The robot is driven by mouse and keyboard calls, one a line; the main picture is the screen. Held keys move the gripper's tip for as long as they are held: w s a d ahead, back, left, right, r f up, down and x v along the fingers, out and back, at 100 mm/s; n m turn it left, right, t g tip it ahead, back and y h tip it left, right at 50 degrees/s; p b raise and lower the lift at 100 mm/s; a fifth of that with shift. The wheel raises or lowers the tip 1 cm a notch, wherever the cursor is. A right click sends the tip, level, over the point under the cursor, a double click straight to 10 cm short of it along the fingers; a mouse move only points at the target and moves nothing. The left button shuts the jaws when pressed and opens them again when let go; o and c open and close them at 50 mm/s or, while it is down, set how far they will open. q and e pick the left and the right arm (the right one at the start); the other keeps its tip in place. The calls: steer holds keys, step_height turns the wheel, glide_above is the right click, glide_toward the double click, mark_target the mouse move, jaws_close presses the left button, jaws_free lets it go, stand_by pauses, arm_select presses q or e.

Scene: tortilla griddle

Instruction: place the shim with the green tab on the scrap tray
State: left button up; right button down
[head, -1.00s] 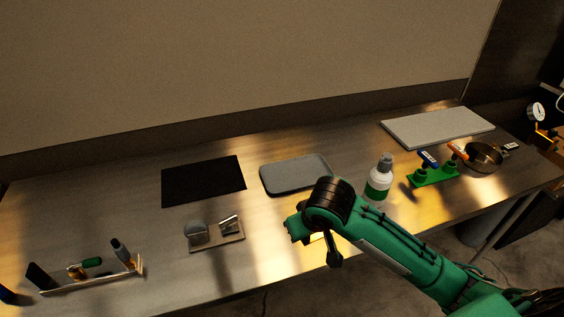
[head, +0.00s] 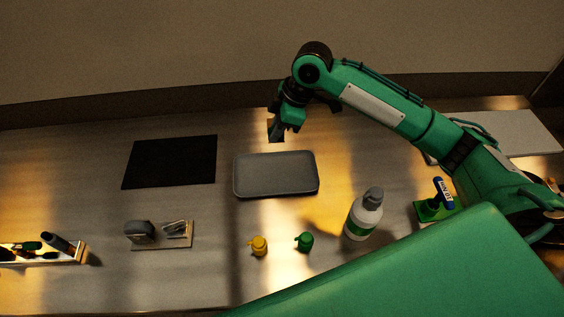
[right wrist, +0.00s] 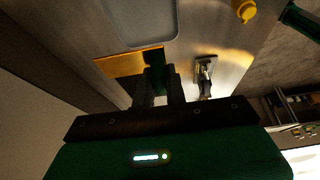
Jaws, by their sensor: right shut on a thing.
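My right gripper (head: 281,122) is above the back edge of the grey tray (head: 276,176), which appears to be the scrap tray. In the right wrist view, the gripper (right wrist: 163,88) is shut on a dark green tab. A thin brass-coloured sheet (right wrist: 122,66) shows beside the tab; this looks like the shim with the green tab. Its lower parts are hidden by the fingers. In the head view only a small brownish piece shows below the jaws. The tray's rim also shows in the wrist view (right wrist: 142,40), apart from the shim. My left gripper is not in view.
A black mat (head: 168,163) lies left of the tray. In front stand a yellow knob-like piece (head: 259,246), a green one (head: 304,242) and a white bottle (head: 362,217). A small stand (head: 163,243) and a tool rack (head: 60,260) are at left. The tray looks empty.

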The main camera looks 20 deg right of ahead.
steer(key=p, duration=0.2)
glide_above(272, 184)
steer(key=d, duration=0.1)
step_height(272, 184, down, 7)
steer(key=f, duration=0.3)
steer(key=f+p, duration=0.1)
steer(key=f, duration=0.2)
steer(key=f+p, duration=0.1)
steer(key=f, duration=0.2)
steer(key=shift+s+d, duration=0.15)
steer(key=shift+s, duration=0.1)
step_height(272, 184, down, 3)
steer(key=shift+f+p, duration=0.1)
steer(key=shift+p, duration=0.55)
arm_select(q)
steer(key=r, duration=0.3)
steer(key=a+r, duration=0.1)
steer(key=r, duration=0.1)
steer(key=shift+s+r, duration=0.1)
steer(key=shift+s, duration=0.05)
arm_select(e)
steer(key=shift+f, duration=0.2)
steer(key=shift+f, duration=0.2)
steer(key=c, duration=1.4)
jaws_free()
steer(key=shift+c, duration=0.2)
steer(key=shift+r, duration=0.15)
